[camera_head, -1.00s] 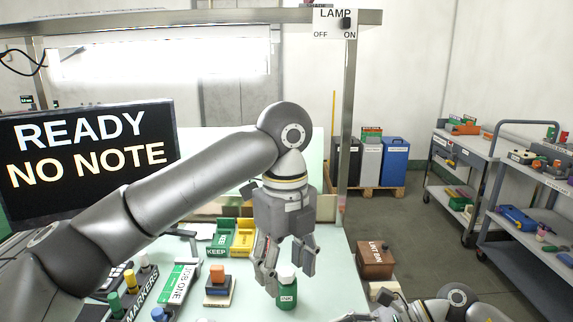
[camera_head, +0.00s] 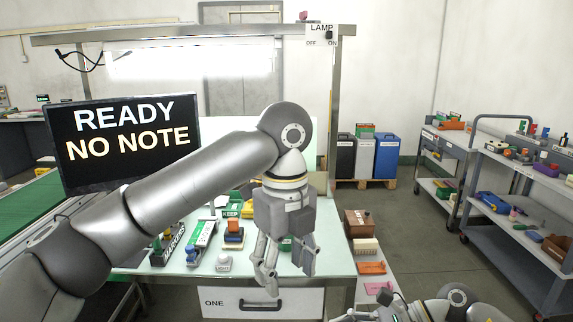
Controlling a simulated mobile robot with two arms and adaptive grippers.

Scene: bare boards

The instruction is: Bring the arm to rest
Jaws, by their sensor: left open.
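My left arm comes in from the left across the workbench (camera_head: 215,262). Its gripper (camera_head: 285,268) hangs down with its fingers apart and nothing between them, in front of the bench's near edge and drawer in the picture. A green jar (camera_head: 286,244) shows partly behind the fingers; most of it is hidden. Part of my right arm (camera_head: 430,308) shows at the bottom right, and its fingers cannot be made out clearly.
On the bench are a markers rack (camera_head: 168,247), a stamp (camera_head: 234,235) and a green KEEP bin (camera_head: 231,211). A drawer marked ONE (camera_head: 225,303) is below. A brown box (camera_head: 357,223) is to the right. Carts (camera_head: 530,205) stand far right, with clear floor between.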

